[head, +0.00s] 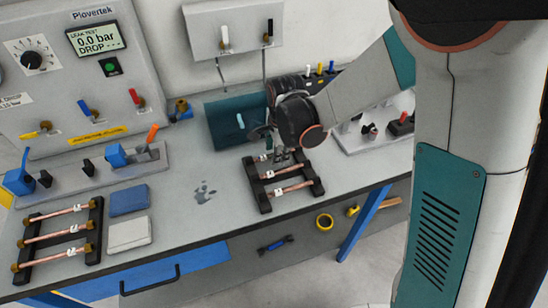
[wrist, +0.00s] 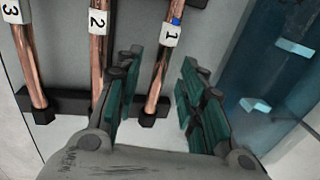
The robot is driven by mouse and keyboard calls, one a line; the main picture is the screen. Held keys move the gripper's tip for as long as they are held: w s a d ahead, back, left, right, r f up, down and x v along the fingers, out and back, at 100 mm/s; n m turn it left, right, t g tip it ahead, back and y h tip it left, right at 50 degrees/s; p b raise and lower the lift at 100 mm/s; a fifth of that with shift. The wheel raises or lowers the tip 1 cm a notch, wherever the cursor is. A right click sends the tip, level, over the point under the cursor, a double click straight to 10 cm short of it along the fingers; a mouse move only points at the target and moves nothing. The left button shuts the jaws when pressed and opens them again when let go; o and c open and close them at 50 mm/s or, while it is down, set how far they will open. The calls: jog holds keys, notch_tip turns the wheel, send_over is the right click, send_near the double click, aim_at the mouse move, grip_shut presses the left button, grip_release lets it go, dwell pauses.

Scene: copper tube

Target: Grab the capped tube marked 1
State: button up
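The tube marked 1 (wrist: 159,75) is a copper tube with a white label and a blue mark beside it. It lies in a black rack (wrist: 70,103), beside the tubes marked 2 (wrist: 97,55) and 3 (wrist: 28,62). In the wrist view my gripper (wrist: 159,62) is open, with teal-padded fingers on either side of tube 1 and a gap on both sides. In the head view my gripper (head: 270,143) is at the far end of the rack (head: 313,172) and partly hides the farthest tube.
A second rack (head: 95,215) with copper tubes stands at the left, near blue (head: 129,199) and white (head: 129,233) pads. A leak-test panel (head: 70,85) is at the back left. Bench between the racks is mostly clear.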

jog(key=shift+w+f, duration=0.1)
jog(key=shift+f, duration=0.2)
jog(key=shift+r, duration=0.1)
grip_shut()
